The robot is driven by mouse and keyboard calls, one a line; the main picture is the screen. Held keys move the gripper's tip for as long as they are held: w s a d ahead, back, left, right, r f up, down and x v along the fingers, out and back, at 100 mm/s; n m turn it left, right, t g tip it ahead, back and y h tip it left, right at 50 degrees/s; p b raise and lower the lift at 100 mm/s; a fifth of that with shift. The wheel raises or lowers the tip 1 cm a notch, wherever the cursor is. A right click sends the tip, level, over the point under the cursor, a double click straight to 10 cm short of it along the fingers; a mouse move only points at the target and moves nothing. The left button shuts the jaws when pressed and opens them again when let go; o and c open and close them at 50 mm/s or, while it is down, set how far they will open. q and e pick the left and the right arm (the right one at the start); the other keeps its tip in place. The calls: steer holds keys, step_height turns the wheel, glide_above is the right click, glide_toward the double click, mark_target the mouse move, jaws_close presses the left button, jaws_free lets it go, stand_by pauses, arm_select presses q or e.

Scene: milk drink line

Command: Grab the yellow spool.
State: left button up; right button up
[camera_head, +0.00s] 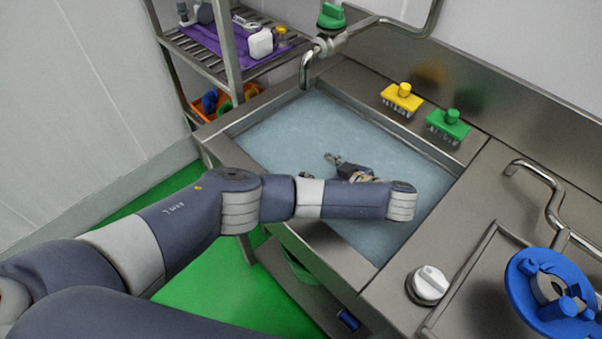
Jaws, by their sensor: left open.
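No thing that is plainly a yellow spool shows. A yellow block with a round knob and bristle-like teeth (402,98) stands on the sink's back rim. A small yellow-topped item (280,34) is on the rack's upper shelf, too small to tell its shape. My left gripper (331,157) is open over the sink, partly hidden behind my left forearm. It is apart from both yellow things, to the left of and nearer than the block. No held thing shows in it. My right gripper is out of view.
The sink (270,122) has a bluish surface inside. A green toothed block (448,125) stands right of the yellow one. A tap (308,68) hangs over the back left corner. A white knob (429,284) and blue round part (552,290) are at right. A metal rack (232,50) stands behind.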

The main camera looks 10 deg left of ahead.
mark_target(300, 164)
arm_select(q)
steer(key=x, duration=0.3)
steer(key=shift+p, duration=0.35)
steer(key=shift+w+a+f, duration=0.15)
steer(key=shift+w+a, duration=0.05)
steer(key=shift+a, duration=0.15)
jaws_close()
